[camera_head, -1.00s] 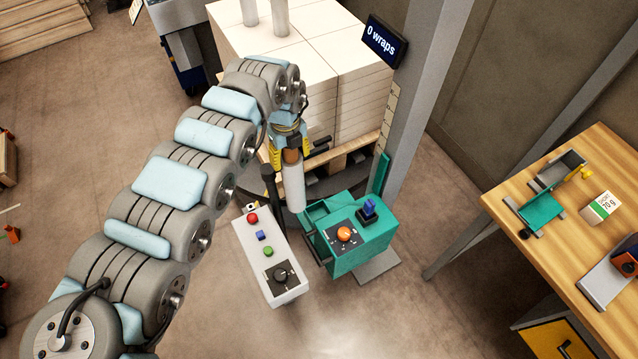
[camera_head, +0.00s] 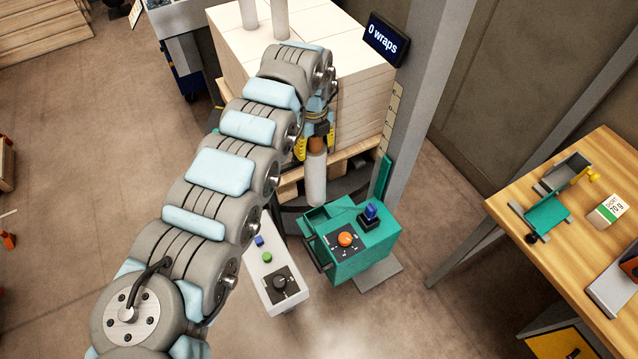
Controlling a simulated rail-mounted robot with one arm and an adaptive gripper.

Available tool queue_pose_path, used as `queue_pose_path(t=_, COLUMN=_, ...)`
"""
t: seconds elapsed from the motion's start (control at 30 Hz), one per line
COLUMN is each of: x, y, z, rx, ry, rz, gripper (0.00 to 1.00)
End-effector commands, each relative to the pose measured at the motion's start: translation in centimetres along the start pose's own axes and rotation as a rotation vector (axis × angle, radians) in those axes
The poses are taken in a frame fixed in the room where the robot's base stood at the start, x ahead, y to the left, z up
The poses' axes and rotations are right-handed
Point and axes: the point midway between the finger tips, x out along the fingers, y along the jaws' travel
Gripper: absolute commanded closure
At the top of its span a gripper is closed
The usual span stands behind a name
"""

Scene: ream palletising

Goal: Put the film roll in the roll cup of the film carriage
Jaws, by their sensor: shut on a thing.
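The film roll (camera_head: 316,182) is a pale upright cylinder with a brown core end at its top. My gripper (camera_head: 317,143), yellow and dark, is shut on that top end and partly hidden by my wrist. The teal film carriage (camera_head: 372,246) stands beside the grey mast, with an orange button and a blue knob on top. The roll hangs just behind the carriage's left part (camera_head: 318,218), where the roll cup seems to be. The roll's lower end is close to it in the picture; I cannot tell whether they touch.
A pallet stack of white reams (camera_head: 350,90) stands behind, with two pale cylinders (camera_head: 280,18) on top. The mast display (camera_head: 386,40) reads "0 wraps". A white control box (camera_head: 275,280) stands left of the carriage. A wooden table (camera_head: 590,230) is at the right.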

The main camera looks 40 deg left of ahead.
Motion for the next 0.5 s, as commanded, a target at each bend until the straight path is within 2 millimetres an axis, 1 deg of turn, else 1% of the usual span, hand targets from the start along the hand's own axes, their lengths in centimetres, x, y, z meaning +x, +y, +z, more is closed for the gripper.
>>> queue_pose_path(t=0.1, x=-0.1, y=-0.8, z=0.0, rx=0.002, ry=-0.002, rz=-0.001, gripper=0.75)
queue_pose_path(t=0.3, x=-0.1, y=-1.7, z=-0.1, rx=0.001, ry=-0.001, rz=-0.001, gripper=0.75)
queue_pose_path(t=0.5, x=2.8, y=-1.5, z=-0.2, rx=0.0, ry=0.003, rz=0.005, gripper=0.75)
